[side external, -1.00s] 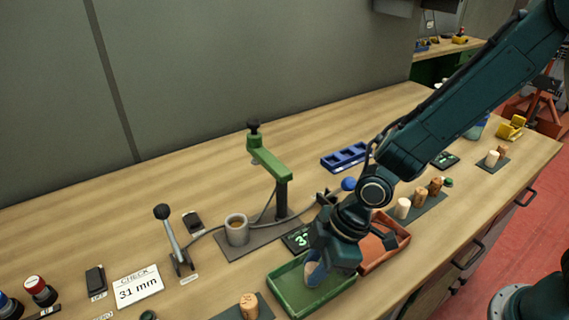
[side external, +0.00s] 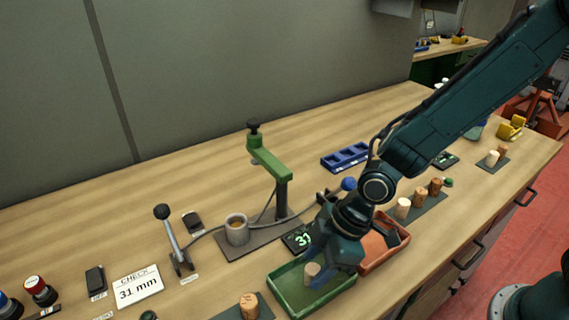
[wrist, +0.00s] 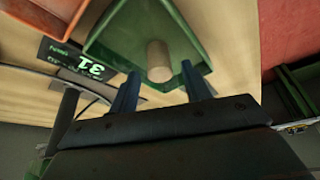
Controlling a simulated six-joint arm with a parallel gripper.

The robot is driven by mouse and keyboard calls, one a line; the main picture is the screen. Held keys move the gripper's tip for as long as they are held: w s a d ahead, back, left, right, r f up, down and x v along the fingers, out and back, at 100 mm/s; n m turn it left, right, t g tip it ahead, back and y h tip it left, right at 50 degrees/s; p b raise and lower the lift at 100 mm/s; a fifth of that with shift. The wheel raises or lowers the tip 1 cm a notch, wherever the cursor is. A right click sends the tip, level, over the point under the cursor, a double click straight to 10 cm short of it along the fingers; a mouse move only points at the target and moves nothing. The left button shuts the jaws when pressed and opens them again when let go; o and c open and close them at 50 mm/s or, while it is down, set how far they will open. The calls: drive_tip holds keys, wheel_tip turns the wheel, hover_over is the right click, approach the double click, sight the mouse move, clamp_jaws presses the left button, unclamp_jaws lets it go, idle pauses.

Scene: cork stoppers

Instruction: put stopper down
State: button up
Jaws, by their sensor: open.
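A pale cork stopper (side external: 312,272) stands in the green tray (side external: 283,283), near the tray's middle. It also shows in the wrist view (wrist: 159,60), inside the green tray (wrist: 103,43), beyond and between my fingertips. My gripper (side external: 318,278) is over the green tray with its blue fingers apart. In the wrist view the two fingers (wrist: 158,80) are open, one on each side of the stopper, with a gap on both sides. Whether the fingers are still level with the stopper is hard to tell.
An orange tray (side external: 395,250) adjoins the green tray on the right. A display reading 31 (side external: 298,239) and a green gauge stand (side external: 283,195) with a grey cup (side external: 237,230) are behind. More corks stand on a dark mat (side external: 430,209) to the right, one at the front (side external: 249,305).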

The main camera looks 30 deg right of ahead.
drive_tip(key=v, duration=1.1)
drive_tip(key=shift+r, duration=0.15)
drive_tip(key=shift+d, duration=0.15)
idle(0.4)
drive_tip(key=s+d+r+m+t+h, duration=0.1)
drive_tip(key=s+d+r+m+h, duration=0.1)
drive_tip(key=s+d+r+m, duration=0.3)
drive_tip(key=s+d+r+m+t+h, duration=0.2)
drive_tip(key=s+d+r+m, duration=0.4)
drive_tip(key=d, duration=0.8)
drive_tip(key=shift+s+m+t, duration=0.3)
drive_tip(key=shift+s+m, duration=0.45)
drive_tip(key=shift+m, duration=0.05)
drive_tip(key=shift+r, duration=0.1)
